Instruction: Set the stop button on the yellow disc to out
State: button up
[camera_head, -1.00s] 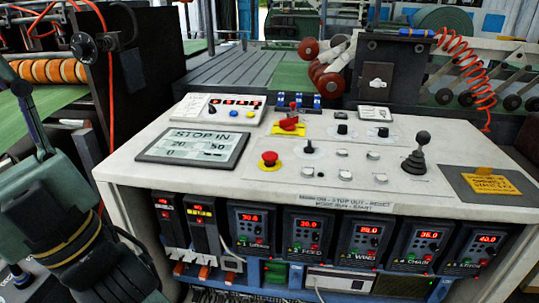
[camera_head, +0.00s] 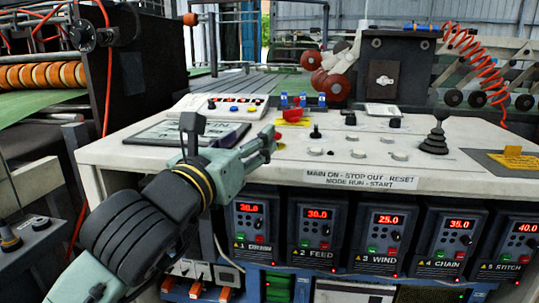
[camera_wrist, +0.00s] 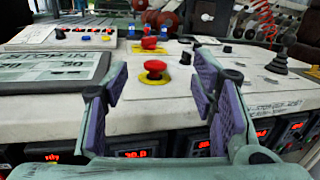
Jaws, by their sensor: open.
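The stop button (camera_wrist: 156,66) is a red mushroom knob on a yellow disc (camera_wrist: 152,79), set in the pale sloping console top. In the wrist view it stands beyond and between my fingertips, apart from both. My gripper (camera_wrist: 158,88) is open and empty, with purple pads facing each other. In the head view my gripper (camera_head: 268,143) is at the console's front part and hides nearly all of the button and disc. The display (camera_wrist: 55,74), partly cut off in the wrist view, appears to read STOP IN.
A red switch on a yellow plate (camera_head: 293,117) is behind the button. A black joystick (camera_head: 434,137), small knobs and pale buttons (camera_head: 357,153) lie to the right. Several drive units (camera_head: 317,230) line the console front below. The space above the console top is clear.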

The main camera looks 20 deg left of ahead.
jog(key=shift+m+g, duration=0.5)
jog(key=w+f, duration=0.1)
jog(key=w, duration=0.2)
jog(key=w+f, duration=0.1)
jog(key=w, duration=0.3)
jog(key=w+p, duration=0.1)
jog(key=w, duration=0.3)
jog(key=shift+w+d+f, duration=0.1)
jog(key=shift+d+f, duration=0.2)
jog(key=shift+f, duration=0.1)
jog(key=shift+c, duration=0.2)
grip_shut()
